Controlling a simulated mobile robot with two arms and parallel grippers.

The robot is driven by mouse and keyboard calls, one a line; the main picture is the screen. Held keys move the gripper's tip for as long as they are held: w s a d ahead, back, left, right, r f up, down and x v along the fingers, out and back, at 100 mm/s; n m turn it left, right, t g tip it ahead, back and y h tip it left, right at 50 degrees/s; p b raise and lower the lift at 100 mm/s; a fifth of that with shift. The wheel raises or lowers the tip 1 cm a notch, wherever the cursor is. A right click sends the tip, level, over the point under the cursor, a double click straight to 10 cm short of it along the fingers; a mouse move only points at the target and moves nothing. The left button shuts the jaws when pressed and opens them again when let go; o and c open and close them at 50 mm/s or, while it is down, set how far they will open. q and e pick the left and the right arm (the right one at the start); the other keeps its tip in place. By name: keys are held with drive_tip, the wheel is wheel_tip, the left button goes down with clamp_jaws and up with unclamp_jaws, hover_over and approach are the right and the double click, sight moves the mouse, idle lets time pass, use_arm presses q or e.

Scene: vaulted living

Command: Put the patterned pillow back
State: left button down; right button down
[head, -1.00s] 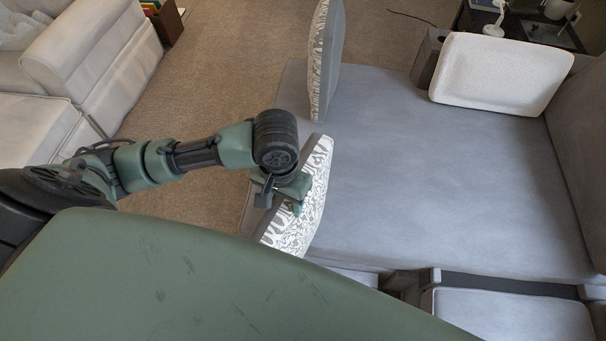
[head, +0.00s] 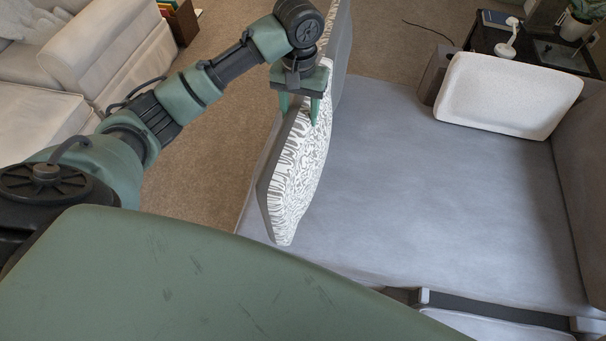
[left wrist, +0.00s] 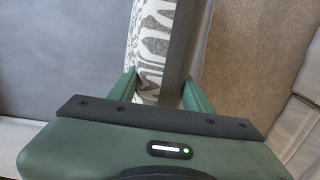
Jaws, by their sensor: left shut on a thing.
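The patterned pillow (head: 303,165), white and grey swirls on one face and plain grey on the other, stands steeply tilted at the left edge of the grey sofa seat (head: 420,190). My left gripper (head: 299,110) is shut on its upper edge, with one finger on each side. In the left wrist view the pillow (left wrist: 153,40) runs between the two green fingers (left wrist: 160,88). Whether its lower edge touches the seat, I cannot tell. My right gripper is not in view.
Another pillow (head: 341,45), grey with a patterned edge, stands just behind my left gripper. A white pillow (head: 506,95) leans at the seat's far end. A dark table (head: 545,45) with a white lamp is beyond. The middle of the seat is clear.

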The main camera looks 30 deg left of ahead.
use_arm(q)
drive_tip(key=shift+n, duration=0.3)
drive_tip(key=w+r, duration=0.1)
drive_tip(key=r, duration=0.1)
drive_tip(key=w+a+r, duration=0.1)
drive_tip(key=w+r, duration=0.1)
drive_tip(key=w+r+p, duration=0.1)
drive_tip(key=w+r, duration=0.1)
drive_tip(key=r, duration=0.1)
drive_tip(key=shift+a+r, duration=0.1)
drive_tip(key=shift+a, duration=0.2)
wheel_tip(320, 180, down, 3)
drive_tip(key=shift+r+b, duration=0.1)
drive_tip(key=shift+b, duration=0.55)
wheel_tip(320, 180, down, 17)
drive_tip(key=p, duration=0.1)
drive_tip(key=shift+w, duration=0.15)
drive_tip(key=c, duration=0.6)
unclamp_jaws()
drive_tip(key=shift+r, duration=0.1)
